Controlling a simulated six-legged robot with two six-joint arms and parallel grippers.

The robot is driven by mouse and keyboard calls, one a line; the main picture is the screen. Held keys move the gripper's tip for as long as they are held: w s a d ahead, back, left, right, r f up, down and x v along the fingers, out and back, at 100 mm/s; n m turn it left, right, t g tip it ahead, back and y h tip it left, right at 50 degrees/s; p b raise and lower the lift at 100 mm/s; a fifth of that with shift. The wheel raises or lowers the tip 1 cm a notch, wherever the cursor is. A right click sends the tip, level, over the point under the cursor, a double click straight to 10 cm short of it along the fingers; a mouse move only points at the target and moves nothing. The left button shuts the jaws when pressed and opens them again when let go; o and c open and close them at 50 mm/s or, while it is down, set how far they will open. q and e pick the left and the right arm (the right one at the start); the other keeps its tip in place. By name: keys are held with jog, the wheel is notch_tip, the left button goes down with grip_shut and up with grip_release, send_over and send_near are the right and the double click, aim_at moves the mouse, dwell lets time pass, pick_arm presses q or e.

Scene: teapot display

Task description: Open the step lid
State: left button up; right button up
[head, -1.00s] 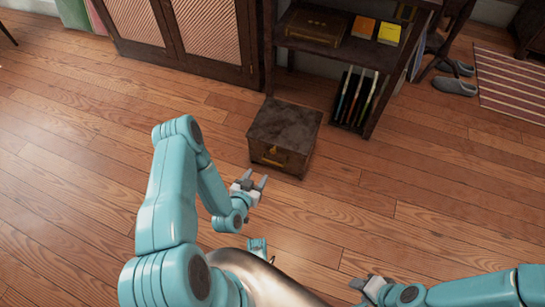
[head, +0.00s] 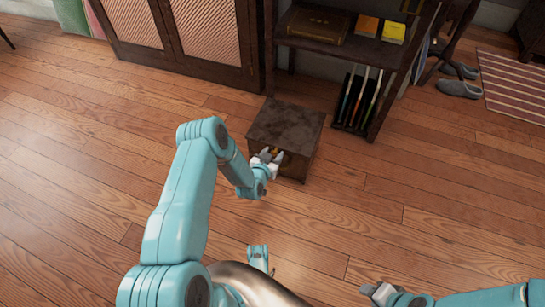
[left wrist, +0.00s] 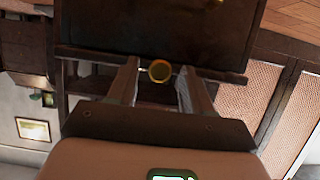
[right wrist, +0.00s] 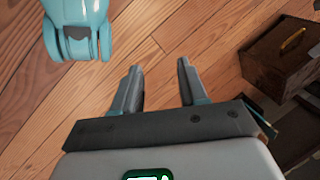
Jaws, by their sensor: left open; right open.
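The step box (head: 287,125) is a dark wooden box on the floor with a flat, closed lid. A brass handle (head: 279,152) is on its front, partly hidden by my left gripper (head: 268,156). In the left wrist view, a round brass piece (left wrist: 160,71) sits between the open fingers, close to the lid's edge (left wrist: 215,73); no finger is seen closed on it. My right gripper (head: 372,291) is open and empty over the floor, away from the box. The box also shows at the right of the right wrist view (right wrist: 275,62).
A dark cabinet (head: 185,40) stands behind the box to the left. A shelf unit (head: 335,52) with a case, small boxes and upright books stands behind to the right. Slippers (head: 458,88) and a striped rug (head: 512,85) lie farther right. The wooden floor in front is clear.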

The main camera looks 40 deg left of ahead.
pick_arm(q)
grip_shut()
jog(key=shift+r, duration=0.1)
